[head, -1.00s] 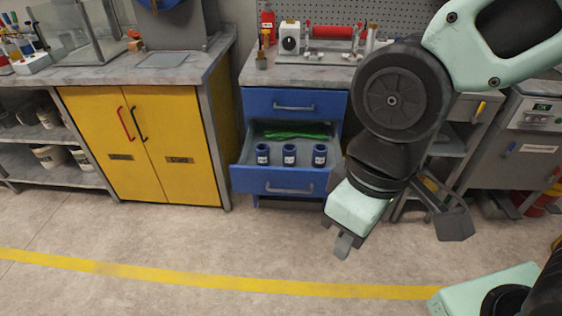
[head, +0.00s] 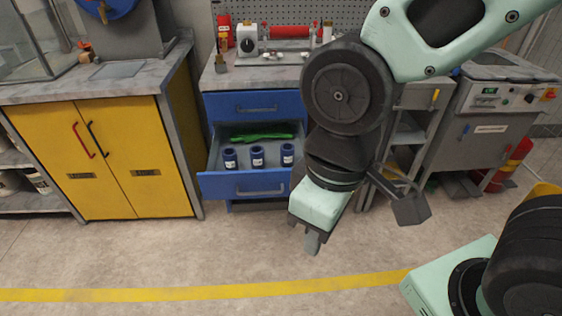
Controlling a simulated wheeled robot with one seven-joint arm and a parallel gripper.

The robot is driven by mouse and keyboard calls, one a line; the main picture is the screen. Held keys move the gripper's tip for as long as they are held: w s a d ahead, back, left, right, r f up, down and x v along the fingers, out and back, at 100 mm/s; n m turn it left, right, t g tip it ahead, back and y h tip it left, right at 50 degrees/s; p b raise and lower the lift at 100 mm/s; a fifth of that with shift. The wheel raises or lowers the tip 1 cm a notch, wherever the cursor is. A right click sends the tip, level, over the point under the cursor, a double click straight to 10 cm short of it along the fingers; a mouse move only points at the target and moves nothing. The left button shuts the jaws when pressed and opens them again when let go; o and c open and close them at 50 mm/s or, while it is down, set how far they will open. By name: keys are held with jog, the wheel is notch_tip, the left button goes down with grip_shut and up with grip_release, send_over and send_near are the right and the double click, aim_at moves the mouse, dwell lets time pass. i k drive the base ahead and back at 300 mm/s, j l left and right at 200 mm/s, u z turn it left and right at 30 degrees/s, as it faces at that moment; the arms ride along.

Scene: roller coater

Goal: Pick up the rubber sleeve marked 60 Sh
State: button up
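Three dark blue rubber sleeves stand upright in the open lower blue drawer: a left one (head: 230,158), a middle one (head: 257,156) and a right one (head: 288,154). Each has a small white label, too small to read, so I cannot tell which is marked 60 Sh. My gripper (head: 312,243) hangs in front of the drawer and to its right, pointing down over the floor, apart from the sleeves. Its fingers are seen edge-on, so I cannot tell whether they are open.
The open drawer (head: 240,185) also holds a green cloth-like item (head: 262,137) behind the sleeves. A yellow cabinet (head: 140,150) stands to the left. A grey machine (head: 480,135) stands at the right. The floor in front of the drawer is clear, with a yellow line (head: 200,294).

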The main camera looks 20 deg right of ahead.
aim_at(287, 155)
jog(key=i+j+z, duration=0.15)
jog(key=i, duration=0.3)
jog(key=i+j+z, duration=0.2)
jog(key=i, duration=0.2)
jog(key=i+j+z, duration=0.15)
jog(key=i, duration=0.3)
jog(key=j, duration=0.1)
